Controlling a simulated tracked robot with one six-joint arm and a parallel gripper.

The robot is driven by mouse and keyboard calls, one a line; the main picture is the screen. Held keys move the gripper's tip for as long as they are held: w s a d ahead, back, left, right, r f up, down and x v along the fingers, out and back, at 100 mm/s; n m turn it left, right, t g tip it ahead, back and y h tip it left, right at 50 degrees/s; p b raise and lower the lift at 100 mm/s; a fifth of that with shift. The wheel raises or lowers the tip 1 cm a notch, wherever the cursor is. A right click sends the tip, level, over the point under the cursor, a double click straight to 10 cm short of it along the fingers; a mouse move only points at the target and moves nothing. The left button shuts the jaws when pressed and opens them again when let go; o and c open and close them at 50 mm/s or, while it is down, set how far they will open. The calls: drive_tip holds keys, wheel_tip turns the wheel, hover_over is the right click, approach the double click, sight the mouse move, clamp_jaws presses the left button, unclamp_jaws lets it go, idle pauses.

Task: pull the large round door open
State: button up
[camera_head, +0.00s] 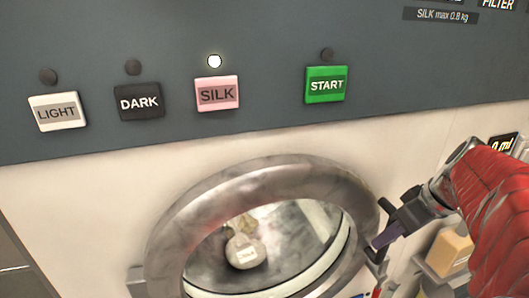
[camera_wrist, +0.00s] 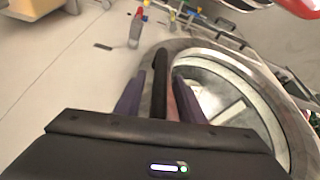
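The large round door (camera_head: 262,180) is a grey metal ring around a glass window, set in the pale machine front at lower middle of the head view. It also fills the right half of the wrist view (camera_wrist: 285,120). I cannot tell whether it stands slightly ajar. A dark bar handle (camera_wrist: 160,85) is at the door's rim. My gripper (camera_head: 380,243) is at the door's right edge. In the wrist view its purple fingers (camera_wrist: 160,92) lie on either side of the handle, with narrow gaps showing, so it looks open around it.
Above the door is a dark panel (camera_head: 270,125) with LIGHT, DARK, SILK and START buttons; the lamp over SILK (camera_head: 214,61) is lit. A pale tagged item (camera_head: 243,251) shows through the glass. A tan block (camera_head: 448,250) sits on a ledge at right, close to my arm.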

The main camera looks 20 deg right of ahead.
drive_tip(key=shift+w+a+f, duration=0.1)
drive_tip(key=shift+w+f, duration=0.15)
drive_tip(key=shift+f, duration=0.45)
drive_tip(key=shift+c, duration=0.2)
clamp_jaws()
